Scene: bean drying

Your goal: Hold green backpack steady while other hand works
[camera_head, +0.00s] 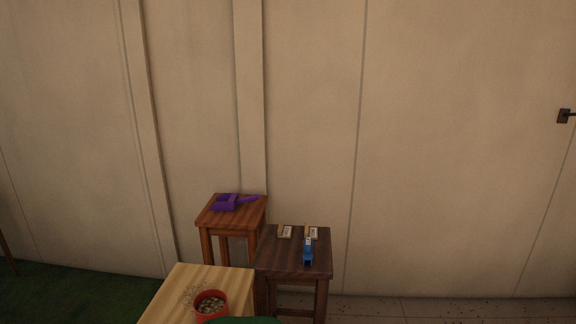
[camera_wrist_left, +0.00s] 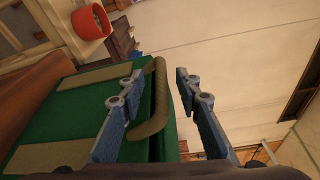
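The green backpack (camera_wrist_left: 75,115) fills the lower left of the left wrist view, with tan patches and a tan curved carry handle (camera_wrist_left: 158,100). In the head view only a green sliver of it (camera_head: 245,320) shows at the bottom edge. My left gripper (camera_wrist_left: 160,75) is open, its two blue-grey fingers spread wide with the handle between them. The handle lies nearer the left-hand finger in the picture, and a clear gap shows to the right-hand finger. Whether a finger touches it I cannot tell. My right gripper is not in view.
A red pot (camera_head: 211,304) of beans stands on a light wooden table (camera_head: 165,300). Behind are a stool (camera_head: 205,219) with a purple tool (camera_head: 230,203) and a dark stool (camera_head: 275,262) with a blue item (camera_head: 308,252) and small labelled packets. Floor at right is clear.

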